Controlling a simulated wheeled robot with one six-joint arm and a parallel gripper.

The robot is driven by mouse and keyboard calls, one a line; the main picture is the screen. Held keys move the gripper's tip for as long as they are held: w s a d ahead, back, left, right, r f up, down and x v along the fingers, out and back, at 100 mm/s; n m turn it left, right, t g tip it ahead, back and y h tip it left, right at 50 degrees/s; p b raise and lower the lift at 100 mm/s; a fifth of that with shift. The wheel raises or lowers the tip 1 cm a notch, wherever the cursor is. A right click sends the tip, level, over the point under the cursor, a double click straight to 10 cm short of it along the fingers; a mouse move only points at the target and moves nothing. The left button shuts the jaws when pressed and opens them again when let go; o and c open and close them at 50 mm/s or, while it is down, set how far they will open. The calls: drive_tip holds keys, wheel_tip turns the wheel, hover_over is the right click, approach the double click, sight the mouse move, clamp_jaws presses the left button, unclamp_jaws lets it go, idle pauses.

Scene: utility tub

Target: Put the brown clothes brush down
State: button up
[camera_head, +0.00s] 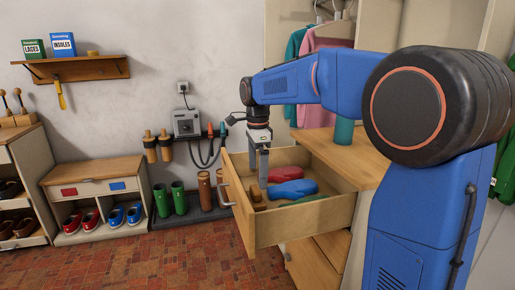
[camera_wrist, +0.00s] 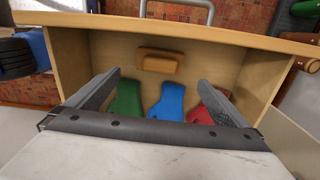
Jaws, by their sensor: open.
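The brown clothes brush (camera_head: 257,196) lies inside the open drawer (camera_head: 300,221), near its front panel; it also shows whole in the wrist view (camera_wrist: 160,61), close to the panel with the handle. My gripper (camera_head: 264,183) points down into the drawer beside the brush. In the wrist view my gripper (camera_wrist: 160,78) has its two fingers wide apart with nothing between them. The brush lies beyond the fingertips, apart from them. I cannot tell the exact height of the fingertips above the drawer floor.
A red mitten-like item (camera_head: 285,174), a blue one (camera_head: 293,189) and a green one (camera_wrist: 125,98) lie side by side in the drawer. The drawer walls stand close around my gripper. Boots (camera_head: 179,199) stand on a tray to the left.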

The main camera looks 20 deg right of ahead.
sight(257, 188)
wheel_tip(257, 188, up, 8)
drive_tip(key=s+d+f+n, duration=0.1)
drive_tip(key=s+n, duration=0.2)
drive_tip(key=s, duration=0.2)
drive_tip(key=s+d+f+n+t, duration=0.1)
drive_tip(key=s+f+n, duration=0.1)
drive_tip(key=s, duration=0.4)
drive_tip(key=s+d+f+n+t, duration=0.1)
drive_tip(key=s+d+n, duration=0.1)
drive_tip(key=s, duration=0.4)
drive_tip(key=shift+s+f+n, duration=0.2)
drive_tip(key=shift+f+n, duration=0.05)
drive_tip(key=shift+n, duration=0.65)
drive_tip(key=s+d+f+n+t, duration=0.2)
drive_tip(key=s+f+n, duration=0.7)
drive_tip(key=s+f, duration=0.4)
drive_tip(key=s, duration=0.3)
drive_tip(key=shift+d+f+n+t, duration=0.2)
drive_tip(key=shift+n+t, duration=0.1)
drive_tip(key=shift+t, duration=0.1)
